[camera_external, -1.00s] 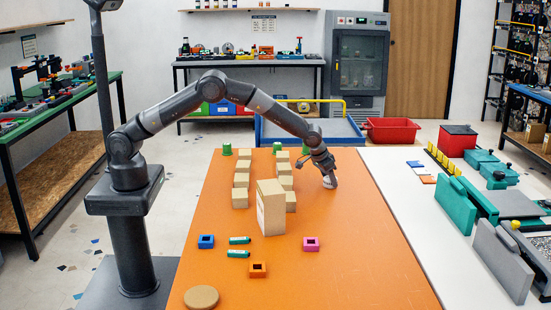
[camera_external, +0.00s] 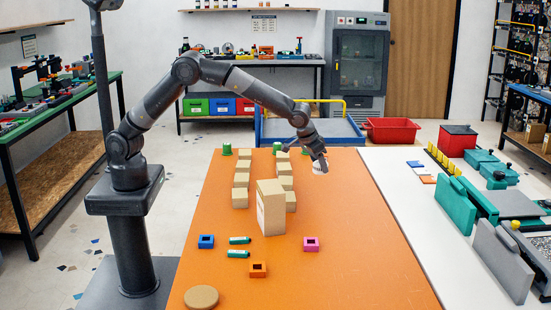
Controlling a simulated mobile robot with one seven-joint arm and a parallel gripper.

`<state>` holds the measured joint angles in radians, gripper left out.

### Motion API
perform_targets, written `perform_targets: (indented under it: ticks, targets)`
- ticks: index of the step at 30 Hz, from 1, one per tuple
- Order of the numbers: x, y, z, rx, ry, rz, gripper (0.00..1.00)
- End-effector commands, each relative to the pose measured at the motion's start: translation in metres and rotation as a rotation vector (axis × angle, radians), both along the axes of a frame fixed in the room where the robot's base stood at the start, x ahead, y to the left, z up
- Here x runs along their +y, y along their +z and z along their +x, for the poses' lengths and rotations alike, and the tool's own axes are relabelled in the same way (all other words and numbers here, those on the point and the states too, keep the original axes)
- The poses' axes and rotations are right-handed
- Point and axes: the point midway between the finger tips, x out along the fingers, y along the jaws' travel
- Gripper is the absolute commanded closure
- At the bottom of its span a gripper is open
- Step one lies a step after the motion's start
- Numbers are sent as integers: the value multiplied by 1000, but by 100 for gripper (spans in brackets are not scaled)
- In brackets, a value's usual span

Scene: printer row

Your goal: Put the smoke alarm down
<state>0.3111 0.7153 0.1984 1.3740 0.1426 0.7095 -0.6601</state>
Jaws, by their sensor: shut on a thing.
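The smoke alarm (camera_external: 319,169) is a small white round thing at the tips of my gripper (camera_external: 320,162), toward the far right part of the orange table (camera_external: 350,220). My gripper points down and is shut on it. The alarm appears to be held above the table top, but the exact gap is hard to tell at this size. The fingers hide part of the alarm.
A tall cardboard box (camera_external: 270,207) and two rows of small tan blocks (camera_external: 240,181) stand left of the gripper. Green cups (camera_external: 227,149) stand at the far edge. Blue, orange and pink (camera_external: 311,244) hollow blocks lie nearer. The table's right side is clear.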

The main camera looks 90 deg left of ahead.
Motion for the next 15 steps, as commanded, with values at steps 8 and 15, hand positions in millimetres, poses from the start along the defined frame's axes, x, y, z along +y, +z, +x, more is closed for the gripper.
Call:
perform_targets:
  ticks: [8, 15]
  targets:
    - [-98, 4, -9, -1, -179, -2, 73]
    - [-169, 6, -21, -1, -320, -3, 73]
